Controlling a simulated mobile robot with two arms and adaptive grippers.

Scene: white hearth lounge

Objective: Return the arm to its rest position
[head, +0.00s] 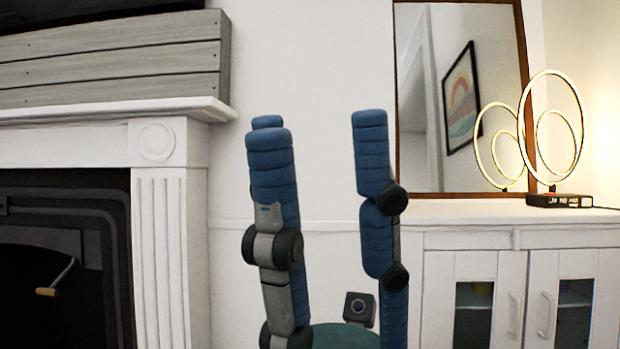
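My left gripper (317,127) stands upright in the middle of the head view, with its blue padded, segmented fingers pointing up. Two fingers are on the left, one partly behind the other, and one is on the right. A wide gap separates the two sides, and I see only white wall through it. The gripper is open and empty. Its dark green palm shows at the bottom edge, and the rest of the arm is out of frame. My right gripper is not in view.
A white fireplace mantel (85,122) with grey boards (120,65) on it stands at left, above a dark firebox (60,265). A white cabinet (480,237) at right carries a ring lamp (558,200) and a leaning mirror (440,130). Bare wall lies between.

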